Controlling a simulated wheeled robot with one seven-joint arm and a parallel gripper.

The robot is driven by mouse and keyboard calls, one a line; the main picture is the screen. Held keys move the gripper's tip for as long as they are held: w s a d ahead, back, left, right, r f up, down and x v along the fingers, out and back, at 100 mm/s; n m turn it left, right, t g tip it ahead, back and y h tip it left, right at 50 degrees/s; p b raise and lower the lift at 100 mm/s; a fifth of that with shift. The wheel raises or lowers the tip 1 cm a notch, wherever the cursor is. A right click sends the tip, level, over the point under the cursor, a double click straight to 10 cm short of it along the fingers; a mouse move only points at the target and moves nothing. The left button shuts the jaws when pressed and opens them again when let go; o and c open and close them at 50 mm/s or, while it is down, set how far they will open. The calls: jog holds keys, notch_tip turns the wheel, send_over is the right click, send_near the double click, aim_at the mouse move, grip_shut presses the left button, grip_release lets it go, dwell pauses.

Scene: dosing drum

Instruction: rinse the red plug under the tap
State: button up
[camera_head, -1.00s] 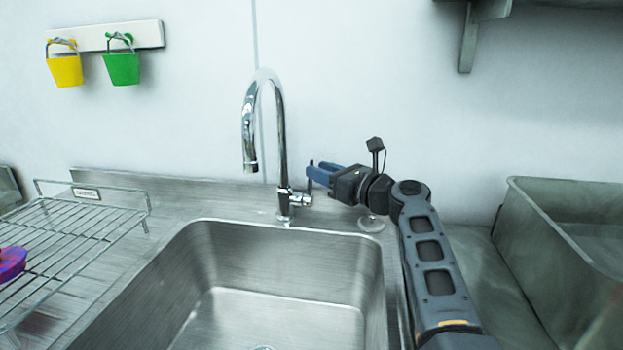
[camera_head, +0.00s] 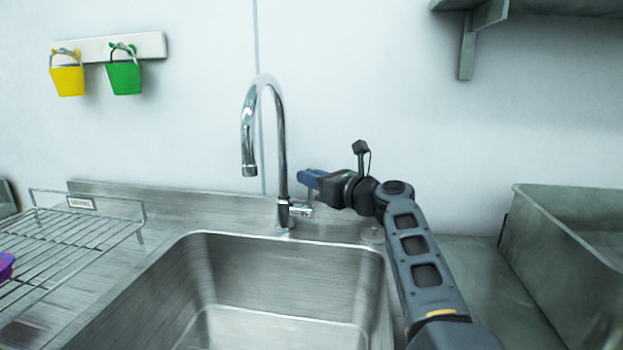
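The chrome tap (camera_head: 282,165) stands at the back edge of the sink, its curved spout pointing down over the basin. No water stream shows under the spout. The tap's lever (camera_head: 300,210) sticks out on the right of its base. My gripper (camera_head: 306,181), with blue fingers, is just above and beside that lever, to the right of the tap's neck. The fingers are seen side-on, and I cannot tell whether they are apart or touch the lever. The steel sink basin (camera_head: 290,265) looks empty where visible. No red plug is in view.
A wire rack (camera_head: 70,235) with a label stands left of the sink, with a purple object (camera_head: 5,266) at the picture's edge. Yellow (camera_head: 67,80) and green (camera_head: 124,77) buckets hang on the wall. A deep metal tub (camera_head: 560,250) stands on the right.

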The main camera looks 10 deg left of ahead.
grip_shut()
jog(key=shift+f, duration=0.1)
jog(key=shift+s+f+b, duration=0.15)
jog(key=shift+b, duration=0.55)
jog(key=shift+s+n+b, duration=0.3)
jog(key=shift+n+b, duration=0.2)
jog(key=shift+b, duration=0.25)
jog(key=shift+s+r+y, duration=0.15)
jog(key=shift+r+y, duration=0.05)
jog(key=shift+y, duration=0.2)
jog(key=shift+o, duration=1.7)
grip_release()
